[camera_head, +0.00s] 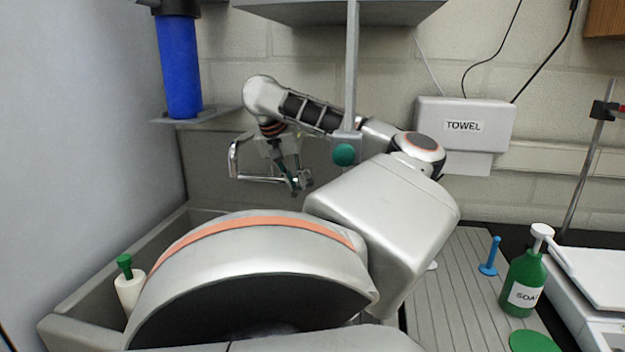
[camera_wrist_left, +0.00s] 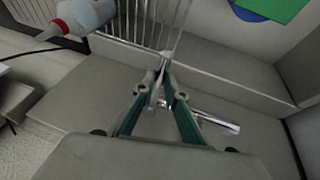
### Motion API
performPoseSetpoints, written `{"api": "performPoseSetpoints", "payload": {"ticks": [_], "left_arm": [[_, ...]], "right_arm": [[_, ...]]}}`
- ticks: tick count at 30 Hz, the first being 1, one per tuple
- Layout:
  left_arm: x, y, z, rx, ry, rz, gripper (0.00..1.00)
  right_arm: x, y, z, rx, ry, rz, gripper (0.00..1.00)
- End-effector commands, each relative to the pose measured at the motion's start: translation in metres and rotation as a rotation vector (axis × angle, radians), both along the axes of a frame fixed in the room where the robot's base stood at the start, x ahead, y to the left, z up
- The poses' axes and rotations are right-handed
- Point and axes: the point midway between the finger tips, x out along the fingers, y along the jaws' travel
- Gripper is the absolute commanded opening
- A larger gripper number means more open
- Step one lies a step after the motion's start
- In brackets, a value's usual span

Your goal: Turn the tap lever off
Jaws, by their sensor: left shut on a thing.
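The chrome tap (camera_head: 236,160) shows in the head view above the sink, at the back left, with its bent spout to the left of my left gripper (camera_head: 297,184). In the left wrist view my left gripper (camera_wrist_left: 164,92) has its teal fingers closed together on a thin silver part, which I take for the tap lever. A chrome tube of the tap (camera_wrist_left: 217,121) runs to the right just behind the fingers. My forearm hides much of the sink and the tap's base in the head view. My right gripper is not in view.
A grey post with a green ball (camera_head: 344,154) hangs close to my arm. The sink (camera_head: 70,310) holds a white bottle with a green top (camera_head: 128,285). A soap bottle (camera_head: 523,282) and blue peg (camera_head: 489,257) stand at the right. A towel box (camera_head: 463,126) is on the wall.

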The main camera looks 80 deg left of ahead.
Motion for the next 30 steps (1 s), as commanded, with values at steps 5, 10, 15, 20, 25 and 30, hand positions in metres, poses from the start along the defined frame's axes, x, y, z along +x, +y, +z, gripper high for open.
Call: {"api": "performPoseSetpoints", "payload": {"ticks": [5, 10, 15, 20, 25, 30], "left_arm": [[-0.0004, 0.0018, 0.0016, 0.006, -0.002, -0.016, 0.0], [-0.0009, 0.0015, 0.0011, 0.005, 0.0, -0.019, 0.0], [-0.0013, 0.0014, 0.0006, 0.004, 0.001, -0.018, 0.0], [-0.0016, 0.0011, 0.0001, 0.002, 0.001, -0.018, 0.29], [-0.0016, 0.0008, -0.0004, 0.001, 0.001, -0.017, 0.29], [-0.0003, 0.0001, -0.001, -0.001, 0.003, -0.007, 0.29]], "right_arm": [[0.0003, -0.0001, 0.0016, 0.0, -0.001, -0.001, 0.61], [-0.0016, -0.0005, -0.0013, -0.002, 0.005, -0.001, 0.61], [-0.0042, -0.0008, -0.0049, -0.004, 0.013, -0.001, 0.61], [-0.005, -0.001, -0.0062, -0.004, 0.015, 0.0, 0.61], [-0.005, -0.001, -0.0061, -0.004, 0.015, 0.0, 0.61], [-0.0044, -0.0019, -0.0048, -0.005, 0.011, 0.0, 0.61]]}}
